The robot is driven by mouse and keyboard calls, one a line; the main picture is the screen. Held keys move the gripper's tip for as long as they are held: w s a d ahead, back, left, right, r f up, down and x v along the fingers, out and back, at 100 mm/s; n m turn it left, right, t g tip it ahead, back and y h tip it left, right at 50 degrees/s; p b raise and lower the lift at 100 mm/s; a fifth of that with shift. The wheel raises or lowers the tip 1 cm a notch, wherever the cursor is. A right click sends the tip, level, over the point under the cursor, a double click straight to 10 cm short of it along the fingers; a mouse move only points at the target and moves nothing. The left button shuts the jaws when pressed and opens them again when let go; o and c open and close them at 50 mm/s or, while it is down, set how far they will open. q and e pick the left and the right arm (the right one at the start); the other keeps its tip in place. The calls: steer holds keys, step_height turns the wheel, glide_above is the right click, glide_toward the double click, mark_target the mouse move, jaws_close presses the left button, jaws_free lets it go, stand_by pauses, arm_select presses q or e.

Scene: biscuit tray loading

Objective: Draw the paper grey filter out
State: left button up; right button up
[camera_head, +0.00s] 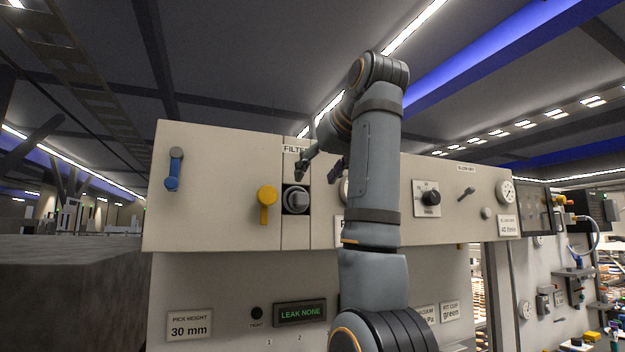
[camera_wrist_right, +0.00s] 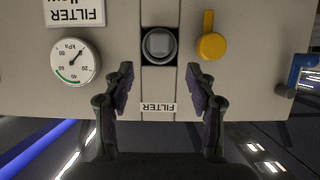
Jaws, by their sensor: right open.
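The paper grey filter (camera_head: 296,199) sits in a dark square opening in the beige panel, below a FILTER label (camera_head: 295,149). My right gripper (camera_head: 318,171) is open and empty in front of the panel, near the label and a little above the filter. In the wrist view its two fingers (camera_wrist_right: 160,78) stand apart, either side of the label strip, and do not touch the filter. My left gripper is not in view.
A yellow handle (camera_head: 267,198) is just left of the filter, and a blue handle (camera_head: 174,170) is farther left. A gauge (camera_wrist_right: 74,61) is on the filter's other side, partly hidden by my arm in the head view. A display (camera_head: 300,313) below reads LEAK NONE.

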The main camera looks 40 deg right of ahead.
mark_target(303, 197)
steer(key=p+x, duration=0.8)
steer(key=x, duration=0.1)
steer(key=shift+w+d+r+p, duration=0.1)
steer(key=shift+p, duration=0.25)
steer(key=shift+w+f, duration=0.2)
steer(key=shift+w, duration=0.2)
steer(key=shift+s, duration=0.15)
steer(key=c, duration=0.4)
jaws_close()
steer(key=shift+s+b, duration=0.3)
steer(key=shift+s, duration=0.05)
steer(key=shift+s+a+b, duration=0.25)
steer(key=shift+s+b, duration=0.15)
steer(key=shift+s, duration=0.45)
steer(key=shift+s+a+f+b, duration=0.15)
steer(key=shift+s+b, duration=0.45)
steer(key=shift+b, duration=0.4)
steer(key=shift+s+a+r+b, duration=0.15)
steer(key=shift+s+b, duration=0.45)
steer(key=shift+b, duration=0.4)
steer(key=s+b, duration=0.2)
steer(key=b, duration=0.2)
steer(key=s+a+b, duration=0.1)
steer(key=s+b, duration=0.2)
steer(key=b, duration=0.1)
steer(key=shift+a, duration=0.1)
steer(key=shift+w, duration=0.1)
